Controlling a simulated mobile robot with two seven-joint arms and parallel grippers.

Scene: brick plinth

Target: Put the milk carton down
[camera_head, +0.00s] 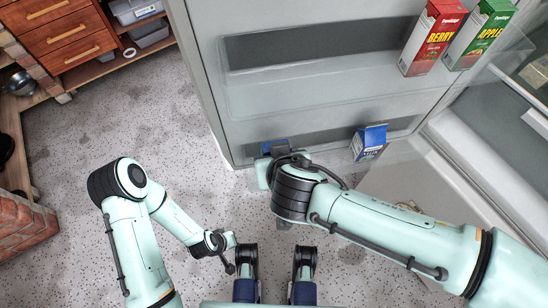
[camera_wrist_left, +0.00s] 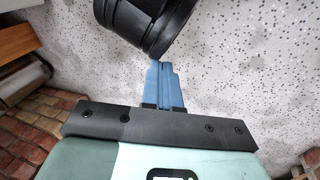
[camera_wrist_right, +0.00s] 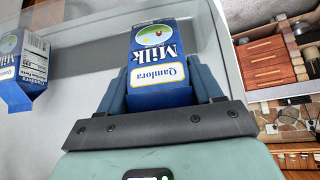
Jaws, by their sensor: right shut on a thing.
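A blue and white milk carton (camera_wrist_right: 157,62) is between the fingers of my right gripper (camera_wrist_right: 160,92), which is shut on it. In the head view my right forearm and wrist hide most of that gripper; a little blue (camera_head: 273,146) shows past the wrist, by the lower edge of the grey shelf unit. My left gripper (camera_wrist_left: 163,85) is shut and empty, its blue fingers together, low over the speckled floor. I cannot tell whether the held carton touches a surface.
Another milk carton (camera_head: 369,142) stands to the right of the held one, and shows in the right wrist view (camera_wrist_right: 20,72). Red berry (camera_head: 432,38) and green apple (camera_head: 480,36) cartons stand higher up on the grey shelving (camera_head: 310,85). Wooden drawers (camera_head: 62,35) stand far left.

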